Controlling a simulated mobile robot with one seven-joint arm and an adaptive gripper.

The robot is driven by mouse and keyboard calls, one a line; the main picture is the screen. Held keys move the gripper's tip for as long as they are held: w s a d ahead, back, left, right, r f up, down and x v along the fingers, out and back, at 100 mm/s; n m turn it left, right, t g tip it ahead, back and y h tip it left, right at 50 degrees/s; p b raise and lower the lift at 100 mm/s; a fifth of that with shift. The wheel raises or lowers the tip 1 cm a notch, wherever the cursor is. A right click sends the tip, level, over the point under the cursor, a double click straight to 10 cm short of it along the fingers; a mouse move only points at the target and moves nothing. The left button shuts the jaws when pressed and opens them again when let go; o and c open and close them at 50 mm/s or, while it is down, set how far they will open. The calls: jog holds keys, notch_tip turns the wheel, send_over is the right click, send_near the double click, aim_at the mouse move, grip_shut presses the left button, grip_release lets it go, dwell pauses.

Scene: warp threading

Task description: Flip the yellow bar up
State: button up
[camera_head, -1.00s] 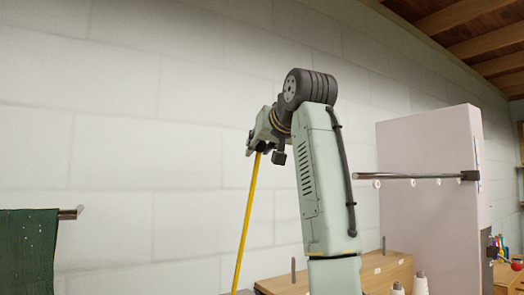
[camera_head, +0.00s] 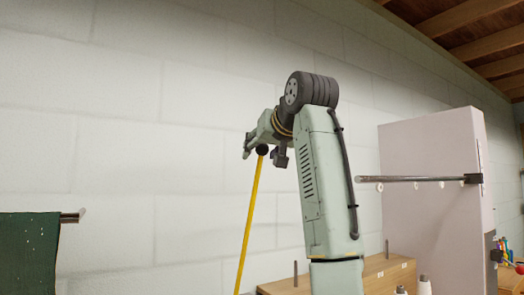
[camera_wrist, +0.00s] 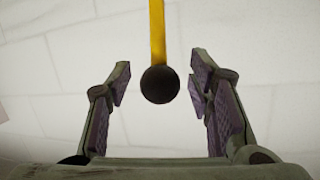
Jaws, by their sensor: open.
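The yellow bar (camera_head: 248,220) stands steeply upright, leaning slightly, with a black ball (camera_head: 262,150) at its top end. Its lower end runs out of the bottom of the head view. In the wrist view the bar (camera_wrist: 157,35) comes down from the top edge to the black ball (camera_wrist: 160,85). My gripper (camera_head: 247,148) is at the bar's top. In the wrist view my gripper (camera_wrist: 160,82) is open, with a padded finger on each side of the ball and clear gaps between. Neither finger touches the ball there.
A metal rod (camera_head: 415,179) with small white rings sticks out from a pale panel (camera_head: 435,150) at right. A wooden box (camera_head: 385,274) with upright pegs and white cones (camera_head: 424,285) stand below. Green cloth (camera_head: 28,252) hangs from a rod at left. The wall lies behind.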

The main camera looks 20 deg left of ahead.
jog(key=v, duration=1.2)
